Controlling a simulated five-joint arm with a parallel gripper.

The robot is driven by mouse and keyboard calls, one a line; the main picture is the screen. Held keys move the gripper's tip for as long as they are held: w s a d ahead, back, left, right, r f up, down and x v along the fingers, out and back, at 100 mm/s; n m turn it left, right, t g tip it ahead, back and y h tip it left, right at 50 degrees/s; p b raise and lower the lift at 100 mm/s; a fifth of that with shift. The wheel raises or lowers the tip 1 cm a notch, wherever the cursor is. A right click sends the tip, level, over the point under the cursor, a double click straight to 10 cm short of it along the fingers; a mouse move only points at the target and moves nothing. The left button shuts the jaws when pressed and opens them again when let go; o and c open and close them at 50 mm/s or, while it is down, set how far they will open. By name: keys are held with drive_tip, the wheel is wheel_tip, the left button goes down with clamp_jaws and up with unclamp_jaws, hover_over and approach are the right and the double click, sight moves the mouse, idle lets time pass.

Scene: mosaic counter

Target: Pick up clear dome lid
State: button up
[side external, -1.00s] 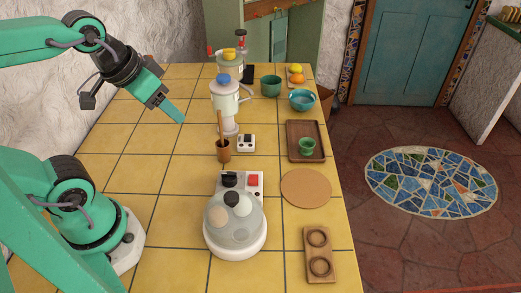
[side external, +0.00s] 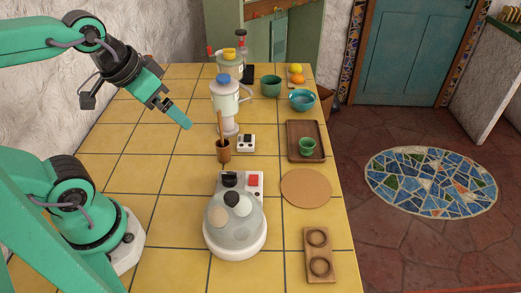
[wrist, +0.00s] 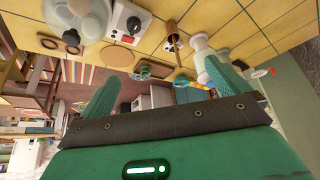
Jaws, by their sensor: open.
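The clear dome lid (side external: 236,226) sits on the round white egg cooker (side external: 236,254) at the front middle of the counter. It has a dark knob on top, and pale and brown eggs show through it. In the wrist view the lid (wrist: 80,18) is at the top left edge, partly cut off. My gripper (side external: 187,124) is in the air, up and to the left of the lid, well apart from it. In the wrist view my gripper (wrist: 165,88) has its two green fingers spread, with nothing held between them.
A wooden cup with a stick (side external: 223,151), a small white timer (side external: 246,143) and a blue-capped blender (side external: 227,105) stand behind the cooker. A cork mat (side external: 306,188), a wooden holder (side external: 319,254) and a brown tray (side external: 291,146) lie to the right. The tiles left of the cooker are clear.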

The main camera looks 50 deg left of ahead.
drive_tip(key=shift+d, duration=0.1)
drive_tip(key=m+g, duration=0.5)
drive_tip(key=m, duration=2.2)
hover_over(231, 196)
drive_tip(key=a, duration=0.2)
drive_tip(key=f, duration=0.6)
drive_tip(key=shift+w+d, duration=0.15)
drive_tip(key=shift+d, duration=0.1)
drive_tip(key=shift+s+d+f+m+g, duration=0.15)
drive_tip(key=shift+d+m, duration=0.25)
drive_tip(key=shift+m, duration=0.35)
drive_tip(key=shift+s+d+f+m+g, duration=0.15)
drive_tip(key=shift+d+m, duration=0.25)
drive_tip(key=shift+m, duration=0.35)
drive_tip(key=shift+w+f, duration=0.1)
drive_tip(key=shift+f, duration=1.25)
drive_tip(key=shift+f, duration=0.1)
